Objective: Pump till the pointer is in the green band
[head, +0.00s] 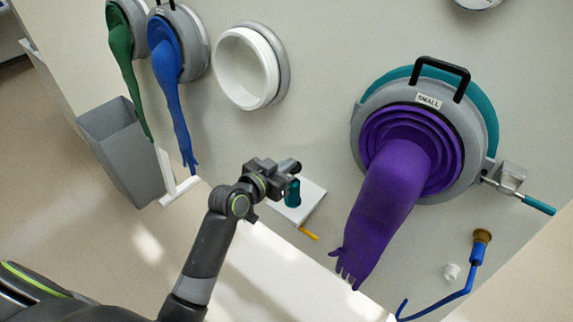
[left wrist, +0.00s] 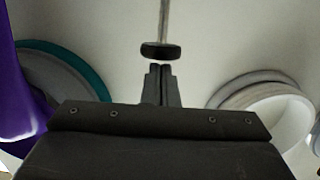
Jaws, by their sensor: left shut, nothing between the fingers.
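My left gripper (head: 284,180) is in the middle of the head view, its fingertips hard to make out there. In the left wrist view its fingers (left wrist: 161,86) are together with nothing between them. A black knob (left wrist: 160,52) on a thin metal rod (left wrist: 164,20) stands just beyond the fingertips in that view; I see no grip on it. In the head view a small teal piece (head: 292,193) shows beside the gripper; I cannot tell whether it belongs to a pump. No pointer or green band can be made out. My right gripper is not in view.
A purple glove (head: 390,200) hangs from the large port marked SMALL. A teal-handled lever (head: 538,205) sticks out at its right. A white open ring (head: 247,68), green (head: 121,50) and blue gloves (head: 170,90), a grey bin (head: 125,150) and a blue hose (head: 450,294) are around.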

